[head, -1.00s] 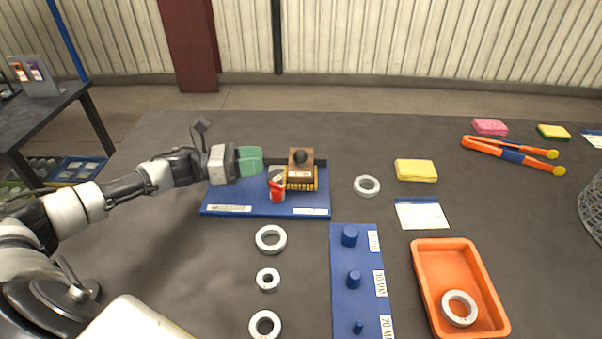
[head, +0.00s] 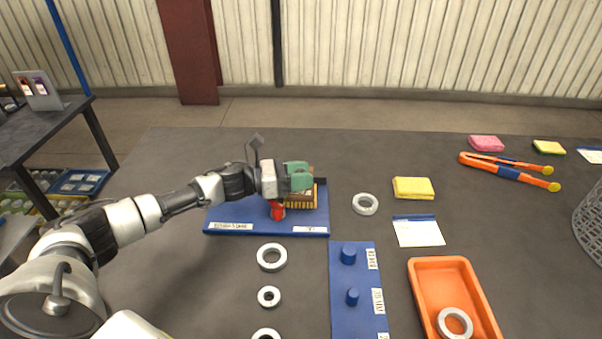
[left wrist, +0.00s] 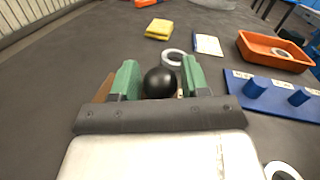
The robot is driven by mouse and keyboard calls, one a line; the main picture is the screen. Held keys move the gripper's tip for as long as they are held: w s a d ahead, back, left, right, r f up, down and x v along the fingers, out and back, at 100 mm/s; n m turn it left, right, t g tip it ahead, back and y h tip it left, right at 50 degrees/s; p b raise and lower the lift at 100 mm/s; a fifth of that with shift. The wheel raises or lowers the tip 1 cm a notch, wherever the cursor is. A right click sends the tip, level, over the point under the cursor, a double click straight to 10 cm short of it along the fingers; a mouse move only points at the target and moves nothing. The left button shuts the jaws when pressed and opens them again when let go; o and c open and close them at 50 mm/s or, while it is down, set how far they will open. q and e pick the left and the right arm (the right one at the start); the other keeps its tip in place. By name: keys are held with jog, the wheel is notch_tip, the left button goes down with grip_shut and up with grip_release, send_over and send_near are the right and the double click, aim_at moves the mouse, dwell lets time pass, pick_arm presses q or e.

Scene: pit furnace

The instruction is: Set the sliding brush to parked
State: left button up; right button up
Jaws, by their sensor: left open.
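The sliding brush (head: 301,197) has a wooden block with yellow bristles and sits toward the right end of its blue base board (head: 265,222). Its black ball knob (left wrist: 160,82) shows in the left wrist view, between the two green fingers. My left gripper (head: 298,176) is open around the knob, and I cannot tell whether a finger touches it. In the head view the gripper hides the knob and the top of the block. A red part (head: 277,209) stands on the board just left of the bristles. My right gripper is not in view.
White rings (head: 272,257) lie in front of the board, and another ring (head: 365,204) lies to its right. A blue peg board (head: 343,285), an orange tray (head: 418,290) and a yellow sponge (head: 413,188) are further right. The table left of the board is clear.

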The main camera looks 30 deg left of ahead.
pick_arm(q)
grip_shut()
jog(key=shift+s+a+f, duration=0.1)
jog(key=shift+s+a, duration=0.05)
jog(key=shift+a, duration=0.15)
jog(key=b+v, duration=0.2)
jog(key=v, duration=0.1)
jog(key=w+a+b+v, duration=0.1)
jog(key=b+v, duration=0.2)
jog(key=v, duration=0.1)
jog(key=b+v, duration=0.3)
jog(key=v, duration=0.1)
jog(key=shift+w+a+f, duration=0.15)
jog(key=shift+w+a, duration=0.1)
jog(key=shift+w, duration=0.05)
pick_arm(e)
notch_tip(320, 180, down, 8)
pick_arm(q)
jog(key=shift+w+b+v, duration=0.2)
jog(key=shift+b+v, duration=0.75)
jog(key=shift+v, duration=0.3)
jog(key=shift+s+a+r, duration=0.1)
jog(key=shift+a+r, duration=0.15)
jog(key=shift+a, duration=0.1)
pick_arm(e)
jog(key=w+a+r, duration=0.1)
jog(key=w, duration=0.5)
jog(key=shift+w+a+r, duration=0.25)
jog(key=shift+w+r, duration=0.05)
